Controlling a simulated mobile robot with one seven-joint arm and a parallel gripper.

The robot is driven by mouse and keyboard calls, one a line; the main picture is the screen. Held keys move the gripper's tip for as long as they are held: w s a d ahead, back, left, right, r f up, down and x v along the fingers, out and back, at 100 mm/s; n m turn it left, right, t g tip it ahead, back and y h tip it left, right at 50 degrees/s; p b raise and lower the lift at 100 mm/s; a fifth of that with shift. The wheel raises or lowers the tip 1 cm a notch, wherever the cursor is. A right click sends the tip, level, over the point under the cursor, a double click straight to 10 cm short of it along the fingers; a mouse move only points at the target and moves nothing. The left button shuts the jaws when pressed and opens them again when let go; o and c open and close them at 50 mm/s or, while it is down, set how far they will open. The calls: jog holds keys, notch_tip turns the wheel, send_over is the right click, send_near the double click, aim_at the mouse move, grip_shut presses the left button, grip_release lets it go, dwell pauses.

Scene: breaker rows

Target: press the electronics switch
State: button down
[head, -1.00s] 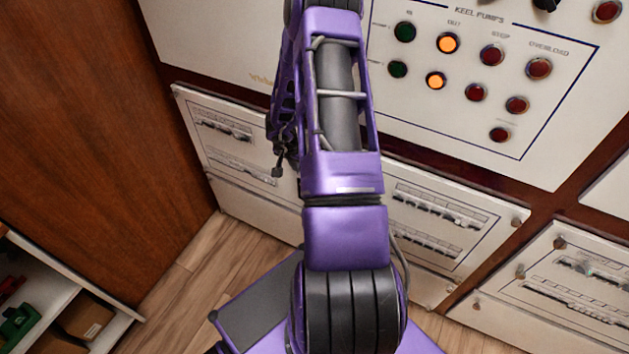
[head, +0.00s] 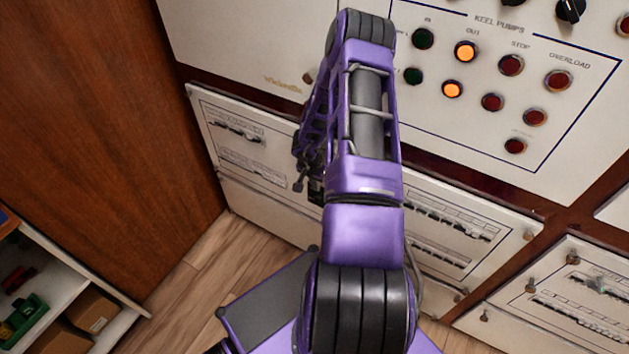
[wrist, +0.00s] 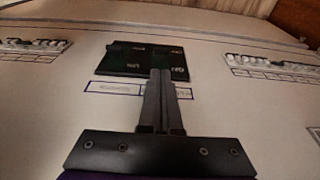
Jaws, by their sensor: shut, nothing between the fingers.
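In the wrist view my gripper (wrist: 162,75) has its two slim dark fingers together, with nothing between them. The fingertips overlap the lower edge of a black switch plate (wrist: 118,62) on a pale panel; I cannot tell whether they touch it. The plate carries small white markings, too small to read. Two outlined labels lie below the plate, the right one (wrist: 182,92) partly behind the fingers. I cannot tell which switch is the electronics one. In the head view my arm hides most of the gripper and the plate.
Breaker rows (wrist: 35,45) flank the plate on the left, and more (wrist: 270,62) on the right. In the head view a keel pumps panel (head: 575,125) with lit and dark buttons is above right. A wooden side wall (head: 90,130) and a shelf (head: 115,297) stand left.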

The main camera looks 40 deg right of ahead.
aim_at(317, 198)
jog(key=x, duration=0.5)
jog(key=shift+b, duration=0.4)
